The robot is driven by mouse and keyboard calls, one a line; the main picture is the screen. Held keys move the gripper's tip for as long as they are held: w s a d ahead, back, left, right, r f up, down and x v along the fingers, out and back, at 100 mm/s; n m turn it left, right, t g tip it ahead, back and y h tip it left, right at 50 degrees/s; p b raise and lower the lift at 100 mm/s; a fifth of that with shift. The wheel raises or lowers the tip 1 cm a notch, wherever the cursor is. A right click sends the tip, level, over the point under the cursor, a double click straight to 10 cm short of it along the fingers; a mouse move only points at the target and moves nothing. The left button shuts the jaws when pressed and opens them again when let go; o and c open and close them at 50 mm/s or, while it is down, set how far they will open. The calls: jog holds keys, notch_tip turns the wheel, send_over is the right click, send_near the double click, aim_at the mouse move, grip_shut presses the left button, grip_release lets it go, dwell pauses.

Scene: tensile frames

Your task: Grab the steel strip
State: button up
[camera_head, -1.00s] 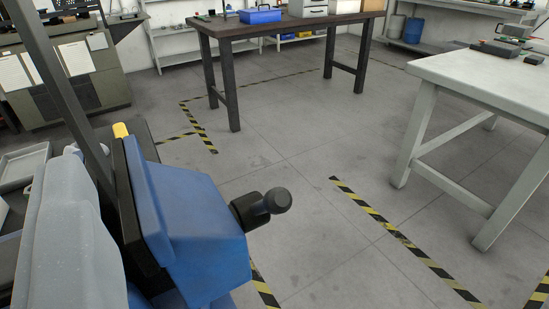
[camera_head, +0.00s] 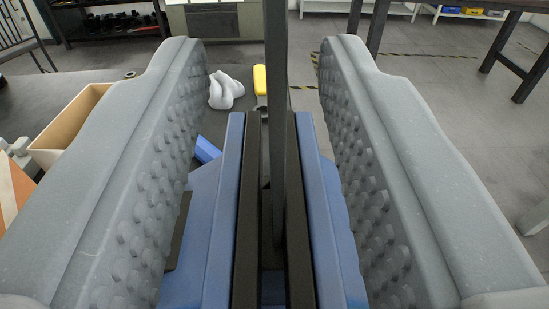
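The steel strip (camera_head: 277,90) is a narrow dark grey bar standing upright, running out of view at the top of the picture. Its lower part is between the black jaws of a blue vise (camera_head: 231,190). My gripper (camera_head: 266,60) is open, with one grey studded finger on each side of the strip and vise. Clear gaps show between both fingers and the strip, and nothing is held. The strip's upper end is out of view.
A crumpled pale grey thing (camera_head: 226,92) and a yellow piece (camera_head: 260,79) lie beyond the vise. An open tan box (camera_head: 72,125) is at the left. Dark table legs (camera_head: 497,45) stand far right, with open floor between.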

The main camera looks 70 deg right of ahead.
jog(key=b+x, duration=0.1)
jog(key=x, duration=0.3)
jog(key=shift+d, duration=0.2)
jog(key=shift+w+d+r, duration=0.1)
jog(key=shift+d, duration=0.2)
grip_shut()
dwell(0.9)
